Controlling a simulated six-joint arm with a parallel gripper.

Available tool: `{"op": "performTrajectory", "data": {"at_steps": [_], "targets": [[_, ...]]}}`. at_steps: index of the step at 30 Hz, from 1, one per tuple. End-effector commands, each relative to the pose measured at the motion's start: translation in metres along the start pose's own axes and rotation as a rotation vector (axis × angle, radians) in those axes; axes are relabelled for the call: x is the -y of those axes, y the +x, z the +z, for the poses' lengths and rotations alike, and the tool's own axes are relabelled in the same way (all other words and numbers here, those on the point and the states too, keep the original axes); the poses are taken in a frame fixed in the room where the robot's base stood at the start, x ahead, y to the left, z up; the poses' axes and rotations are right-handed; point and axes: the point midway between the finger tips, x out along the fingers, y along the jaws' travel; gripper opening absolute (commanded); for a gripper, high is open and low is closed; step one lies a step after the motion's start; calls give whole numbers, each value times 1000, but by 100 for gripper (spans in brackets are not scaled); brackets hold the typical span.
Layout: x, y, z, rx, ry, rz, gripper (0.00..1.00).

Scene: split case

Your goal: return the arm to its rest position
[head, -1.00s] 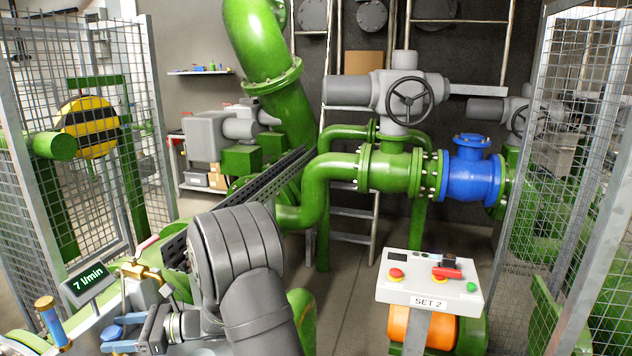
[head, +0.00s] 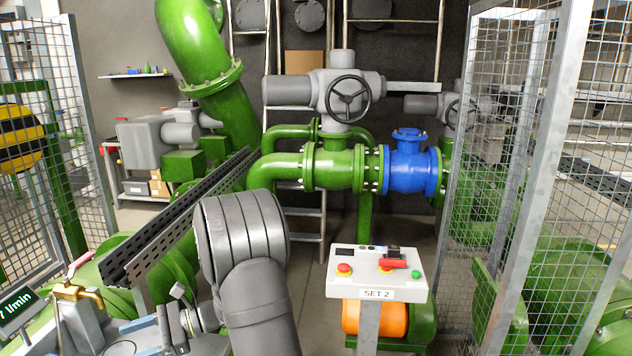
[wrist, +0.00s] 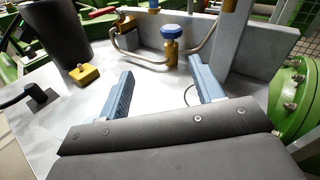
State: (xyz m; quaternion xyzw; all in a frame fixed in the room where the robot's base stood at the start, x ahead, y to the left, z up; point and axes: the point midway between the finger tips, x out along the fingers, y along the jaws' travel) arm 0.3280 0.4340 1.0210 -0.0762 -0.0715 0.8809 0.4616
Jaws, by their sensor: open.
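My gripper (wrist: 158,92) shows in the wrist view with its two blue-grey fingers spread apart and nothing between them. It is above a light grey panel surface (wrist: 60,130). Beyond the fingers stand a blue knob on a brass valve (wrist: 172,40) and a bent metal pipe (wrist: 140,58). In the head view my grey arm reaches up from the bottom edge, and the gripper end is low at the left, partly hidden by the arm and cut by the frame. No rest position is marked in view.
A control box labelled SET 2 (head: 378,276) stands at right of my arm. Mesh fences (head: 548,180) bound both sides. Green pipes (head: 330,168) with a blue valve body (head: 410,165) lie behind. A dark perforated tray (head: 180,225) runs close behind the arm. A display (head: 17,307) is at lower left.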

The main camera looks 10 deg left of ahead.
Motion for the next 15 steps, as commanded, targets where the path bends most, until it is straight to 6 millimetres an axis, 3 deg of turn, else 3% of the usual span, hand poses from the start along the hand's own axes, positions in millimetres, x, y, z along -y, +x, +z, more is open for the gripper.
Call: {"op": "performTrajectory", "data": {"at_steps": [15], "targets": [[-4, 38, 29, -119, -651, 330, 60]]}}
